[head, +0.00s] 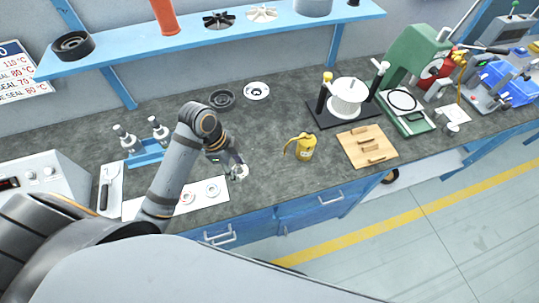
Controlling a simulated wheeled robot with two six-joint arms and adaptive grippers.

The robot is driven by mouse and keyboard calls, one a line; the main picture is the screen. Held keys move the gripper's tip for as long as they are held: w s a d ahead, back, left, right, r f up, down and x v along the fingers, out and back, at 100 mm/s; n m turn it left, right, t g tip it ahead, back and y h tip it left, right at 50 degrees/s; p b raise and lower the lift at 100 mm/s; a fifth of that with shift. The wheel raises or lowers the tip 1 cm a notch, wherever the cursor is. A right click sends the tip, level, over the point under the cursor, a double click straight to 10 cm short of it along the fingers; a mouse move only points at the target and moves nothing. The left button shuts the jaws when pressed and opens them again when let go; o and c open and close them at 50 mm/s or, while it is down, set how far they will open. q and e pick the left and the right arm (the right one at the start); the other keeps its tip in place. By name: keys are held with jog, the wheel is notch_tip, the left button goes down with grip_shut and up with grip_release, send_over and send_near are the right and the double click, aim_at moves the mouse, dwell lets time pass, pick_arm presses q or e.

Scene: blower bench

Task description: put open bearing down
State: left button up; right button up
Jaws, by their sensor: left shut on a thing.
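My left gripper (236,172) reaches in from the left, over the bench near the right end of a white sheet. It is shut on a small metallic ring-like part, the open bearing (241,173), which is partly hidden by the fingers. I cannot tell whether the bearing touches the surface below. Two other ring-shaped parts lie on the white sheet (170,208): one with a reddish ring (187,198) and a pale one (212,190). My right gripper is not in view.
A blue holder (148,155) with metal parts is left of the arm. A dark ring (221,98) and a white disc (257,91) lie behind. Bench between gripper and can is clear.

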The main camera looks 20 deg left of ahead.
pick_arm(q)
jog(key=w+d, duration=0.2)
jog(key=w, duration=0.1)
jog(key=p, duration=0.2)
send_over(268, 164)
jog(key=a, duration=0.1)
jog(key=f, duration=0.8)
jog(key=shift+s+a+f, duration=0.1)
jog(key=shift+s+f, duration=0.2)
jog(key=shift+s, duration=0.1)
jog(key=shift+w+f, duration=0.15)
jog(key=shift+f, duration=0.75)
jog(key=shift+w+f, duration=0.15)
jog(key=shift+f, duration=1)
jog(key=o, duration=1.2)
jog(key=shift+f, duration=0.1)
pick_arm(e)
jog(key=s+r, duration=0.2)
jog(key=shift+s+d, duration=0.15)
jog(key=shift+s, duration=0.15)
